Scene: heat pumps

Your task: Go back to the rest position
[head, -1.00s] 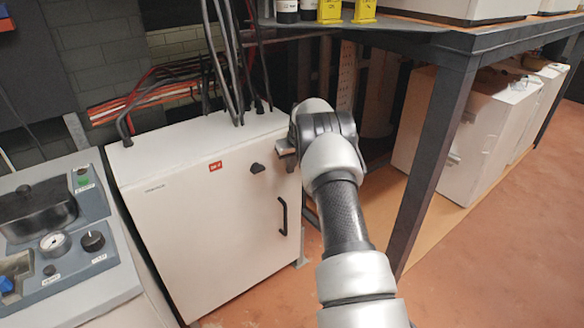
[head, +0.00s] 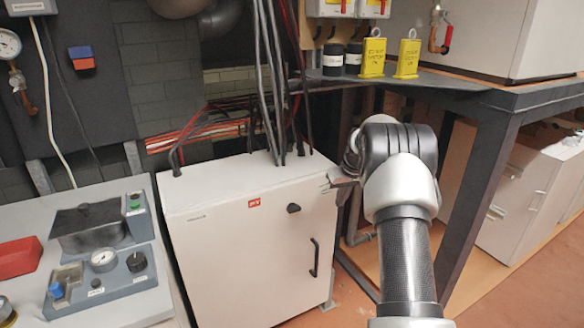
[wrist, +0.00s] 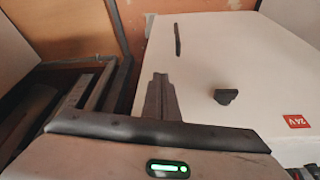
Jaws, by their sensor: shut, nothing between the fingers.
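My gripper (head: 330,184) is at the upper right edge of the white cabinet in the head view, mostly hidden behind my wrist. In the wrist view my gripper (wrist: 159,84) shows its fingers together and empty. The white cabinet (head: 245,255) stands upright with its door closed. Its dark knob (head: 294,208) and black handle (head: 315,258) are apart from the fingers. The knob (wrist: 225,97) and handle (wrist: 177,40) also show in the wrist view, beyond and to the right of the fingers.
A dark-framed bench (head: 480,102) stands right of my arm, with yellow tags (head: 373,57) and black containers on it. Cables (head: 272,90) rise from the cabinet top. A grey control panel (head: 105,265) lies at left. Reddish floor (head: 525,285) is clear at lower right.

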